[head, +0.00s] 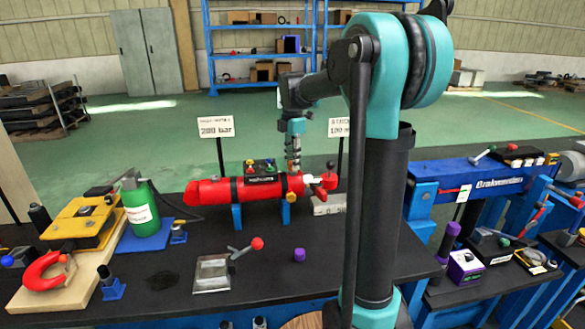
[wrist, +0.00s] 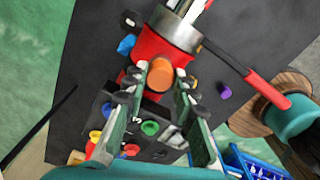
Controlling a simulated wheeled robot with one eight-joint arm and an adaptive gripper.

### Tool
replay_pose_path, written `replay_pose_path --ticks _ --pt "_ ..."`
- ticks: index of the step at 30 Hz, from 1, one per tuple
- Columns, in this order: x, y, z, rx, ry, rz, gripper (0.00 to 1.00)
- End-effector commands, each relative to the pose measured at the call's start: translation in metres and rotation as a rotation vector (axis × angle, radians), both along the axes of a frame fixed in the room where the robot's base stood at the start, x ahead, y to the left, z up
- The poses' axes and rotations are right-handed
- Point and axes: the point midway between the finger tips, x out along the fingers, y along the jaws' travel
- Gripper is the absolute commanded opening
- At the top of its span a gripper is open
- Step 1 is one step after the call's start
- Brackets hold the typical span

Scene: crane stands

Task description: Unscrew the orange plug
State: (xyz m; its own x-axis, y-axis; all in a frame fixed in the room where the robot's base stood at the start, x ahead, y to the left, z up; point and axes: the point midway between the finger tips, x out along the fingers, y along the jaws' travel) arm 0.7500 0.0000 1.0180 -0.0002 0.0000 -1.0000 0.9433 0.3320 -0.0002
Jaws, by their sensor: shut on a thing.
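A red cylinder (head: 215,191) lies on its side on blue supports on the dark bench. In the wrist view, the round orange plug (wrist: 159,75) sits at the red body (wrist: 150,48). My gripper (head: 293,168) points down over the right part of the cylinder in the head view. In the wrist view, its two green-and-black fingers (wrist: 162,82) stand on either side of the plug and are shut on it. The plug's lower part is hidden, and I cannot make the plug out in the head view.
A black block with coloured knobs (wrist: 129,129) lies close beside the fingers. A red-handled lever (wrist: 240,70) sticks out near the cylinder's end. A "200 bar" sign (head: 216,127) stands behind. A purple cap (head: 299,255) and a lever device (head: 213,273) are on the front bench.

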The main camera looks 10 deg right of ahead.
Motion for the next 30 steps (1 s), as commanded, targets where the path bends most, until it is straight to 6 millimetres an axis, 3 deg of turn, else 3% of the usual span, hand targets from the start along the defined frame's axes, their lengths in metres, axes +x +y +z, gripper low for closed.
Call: replay_pose_path --ticks 9,22,30 --pt "0.0005 0.0001 0.0007 0.0 -0.001 0.323 0.0" --pt "0.0005 0.0001 0.0007 0.0 -0.001 0.392 0.0" --pt "0.0005 0.0001 0.001 0.0 -0.001 0.707 0.0"
